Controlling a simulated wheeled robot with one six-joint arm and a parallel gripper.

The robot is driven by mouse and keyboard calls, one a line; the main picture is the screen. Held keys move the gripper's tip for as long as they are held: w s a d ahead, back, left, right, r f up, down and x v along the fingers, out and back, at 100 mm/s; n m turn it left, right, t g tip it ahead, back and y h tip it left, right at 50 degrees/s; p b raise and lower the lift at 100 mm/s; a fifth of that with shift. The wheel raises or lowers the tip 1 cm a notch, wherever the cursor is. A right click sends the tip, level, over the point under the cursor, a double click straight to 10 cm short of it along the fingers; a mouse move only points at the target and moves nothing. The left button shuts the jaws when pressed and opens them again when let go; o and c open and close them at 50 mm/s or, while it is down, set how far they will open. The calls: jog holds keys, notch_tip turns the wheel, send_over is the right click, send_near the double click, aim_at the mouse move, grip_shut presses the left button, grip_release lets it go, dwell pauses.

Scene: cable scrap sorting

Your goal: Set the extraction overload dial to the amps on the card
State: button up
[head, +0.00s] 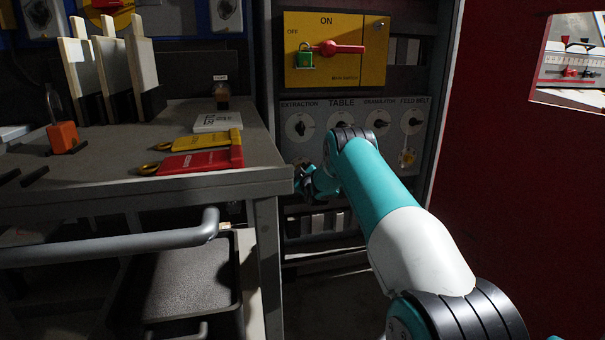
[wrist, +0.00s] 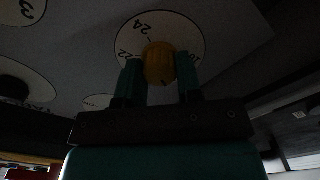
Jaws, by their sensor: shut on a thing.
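My gripper (wrist: 160,85) is shut on a yellow dial knob (wrist: 159,62), one finger on each side, in the wrist view. In the head view my gripper (head: 305,186) is at the grey panel's lower row, below the EXTRACTION label (head: 299,105), and the held dial is hidden there. A white card (head: 217,122) with dark print lies on the bench; its writing is too small to read.
The bench (head: 262,168) stands close left of my gripper. Red and yellow tags (head: 190,162) lie on it. A yellow switch box (head: 335,50) with a red handle and green padlock is above the panel. A red wall (head: 500,150) is at right.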

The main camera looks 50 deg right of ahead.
dwell(0.3)
jog(key=o, duration=0.9)
jog(key=shift+o, duration=0.2)
jog(key=b+v, duration=0.2)
jog(key=v, duration=1.5)
jog(key=shift+s+a, duration=0.15)
jog(key=shift+a, duration=0.05)
jog(key=shift+f, duration=0.1)
